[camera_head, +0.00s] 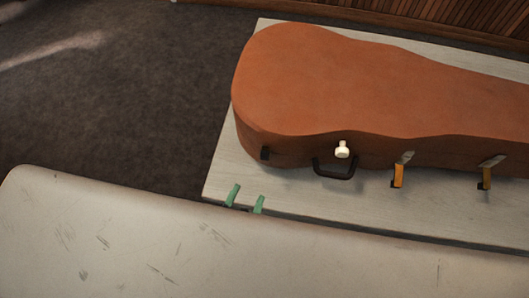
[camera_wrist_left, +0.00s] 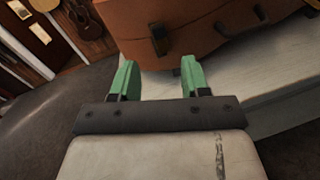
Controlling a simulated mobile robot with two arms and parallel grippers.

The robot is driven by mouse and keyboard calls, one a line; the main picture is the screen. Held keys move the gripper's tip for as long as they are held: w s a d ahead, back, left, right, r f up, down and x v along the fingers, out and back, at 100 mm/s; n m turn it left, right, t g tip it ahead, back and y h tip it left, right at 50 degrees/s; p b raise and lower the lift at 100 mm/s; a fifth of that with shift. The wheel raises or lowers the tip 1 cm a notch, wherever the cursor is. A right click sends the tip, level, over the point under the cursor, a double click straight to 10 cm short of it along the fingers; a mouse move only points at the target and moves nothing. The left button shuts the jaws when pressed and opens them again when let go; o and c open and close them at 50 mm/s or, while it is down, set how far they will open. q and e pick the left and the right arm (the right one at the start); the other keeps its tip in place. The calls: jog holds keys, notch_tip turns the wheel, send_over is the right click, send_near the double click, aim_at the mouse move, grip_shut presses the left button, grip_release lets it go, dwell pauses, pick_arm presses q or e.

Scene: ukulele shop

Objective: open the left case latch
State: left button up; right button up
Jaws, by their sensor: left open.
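An orange-brown instrument case (camera_head: 340,85) lies closed on a pale wooden table (camera_head: 225,178). A small dark fitting (camera_head: 264,153), which looks like a latch, is on its front side near the left end; it also shows in the left wrist view (camera_wrist_left: 158,40). Two orange-and-metal latch pieces (camera_head: 398,174) (camera_head: 486,177) hang on the front side further right. My left gripper (camera_head: 245,200) has two green fingertips apart, with nothing between them. It is at the table's front edge, in front of and slightly left of the dark fitting, not touching the case. My right gripper is not in view.
Bare table lies between my left gripper and the case. Dark carpet (camera_head: 130,110) is to the left. Instruments hang on a wall (camera_wrist_left: 83,20) in the left wrist view.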

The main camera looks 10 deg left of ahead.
aim_at(267, 158)
pick_arm(q)
jog(key=w+d+p, duration=0.1)
jog(key=w+p, duration=0.2)
jog(key=w, duration=0.6)
jog(key=shift+d, duration=0.25)
jog(key=shift+f, duration=0.1)
grip_shut()
jog(key=f+t+b, duration=0.1)
jog(key=t+b, duration=0.1)
jog(key=b, duration=0.4)
jog(key=s+f+m+t+h+b, duration=0.1)
jog(key=t+b, duration=0.1)
jog(key=b, duration=0.5)
jog(key=s+t+h+b, duration=0.1)
jog(key=b, duration=0.6)
jog(key=shift+f+m+t, duration=0.4)
jog(key=shift+t+h+b, duration=0.3)
jog(key=shift+t+b, duration=0.1)
jog(key=shift+b, duration=0.9)
jog(key=shift+r, duration=0.1)
